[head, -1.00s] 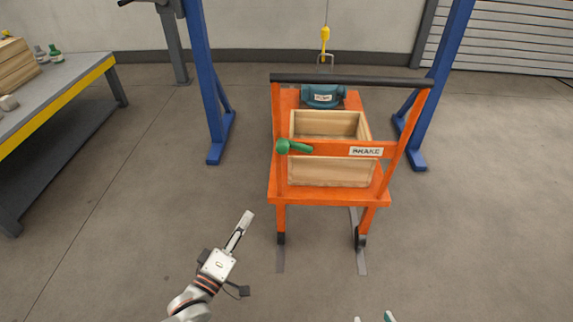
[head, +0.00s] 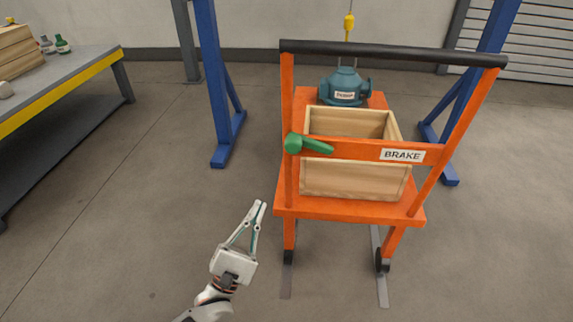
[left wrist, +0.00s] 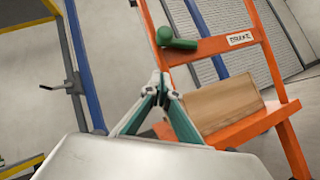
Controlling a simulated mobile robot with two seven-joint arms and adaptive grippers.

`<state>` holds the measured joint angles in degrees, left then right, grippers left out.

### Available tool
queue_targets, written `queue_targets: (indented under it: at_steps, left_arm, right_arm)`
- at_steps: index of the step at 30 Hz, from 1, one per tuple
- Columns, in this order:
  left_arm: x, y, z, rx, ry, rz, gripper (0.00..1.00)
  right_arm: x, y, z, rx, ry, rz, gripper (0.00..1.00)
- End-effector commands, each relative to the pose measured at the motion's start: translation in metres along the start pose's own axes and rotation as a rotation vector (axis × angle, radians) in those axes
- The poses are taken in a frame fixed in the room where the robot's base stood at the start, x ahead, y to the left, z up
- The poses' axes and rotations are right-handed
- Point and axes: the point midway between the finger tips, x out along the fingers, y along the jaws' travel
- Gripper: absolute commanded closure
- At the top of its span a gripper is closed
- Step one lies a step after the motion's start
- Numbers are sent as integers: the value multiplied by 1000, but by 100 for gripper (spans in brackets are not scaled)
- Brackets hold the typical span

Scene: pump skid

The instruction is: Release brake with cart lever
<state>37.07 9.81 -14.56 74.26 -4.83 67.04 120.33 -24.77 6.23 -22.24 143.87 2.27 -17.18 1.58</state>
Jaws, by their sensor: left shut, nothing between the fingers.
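The orange cart (head: 350,206) stands in front of me with a green lever (head: 308,145) at the left end of its crossbar. The lever's arm points right and slightly down, toward the white BRAKE label (head: 403,155). In the left wrist view the lever (left wrist: 176,41) is above and slightly right of my fingertips. My left gripper (head: 258,207) is shut and empty, below and left of the lever, clear of the cart. Its fingertips also show in the left wrist view (left wrist: 161,84). My right gripper is out of view.
An open wooden crate (head: 352,182) and a teal pump (head: 344,88) sit on the cart. A black handle bar (head: 390,53) spans its top. Blue gantry legs (head: 215,90) stand on both sides. A grey workbench (head: 70,85) is at left. Floor left of the cart is clear.

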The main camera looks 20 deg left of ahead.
Motion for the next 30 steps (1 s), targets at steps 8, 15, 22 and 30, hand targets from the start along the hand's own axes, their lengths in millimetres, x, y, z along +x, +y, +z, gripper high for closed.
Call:
queue_targets:
  at_steps: [8,15,22,30]
  left_arm:
    - [4,0,1,3,-1,0,100]
    - [36,1,2,3,-3,2,100]
    - [81,0,1,2,-1,3,100]
    - [118,1,18,2,-2,2,100]
  right_arm:
    - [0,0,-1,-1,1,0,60]
    - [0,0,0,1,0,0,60]
    - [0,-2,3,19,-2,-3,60]
    - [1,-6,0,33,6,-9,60]
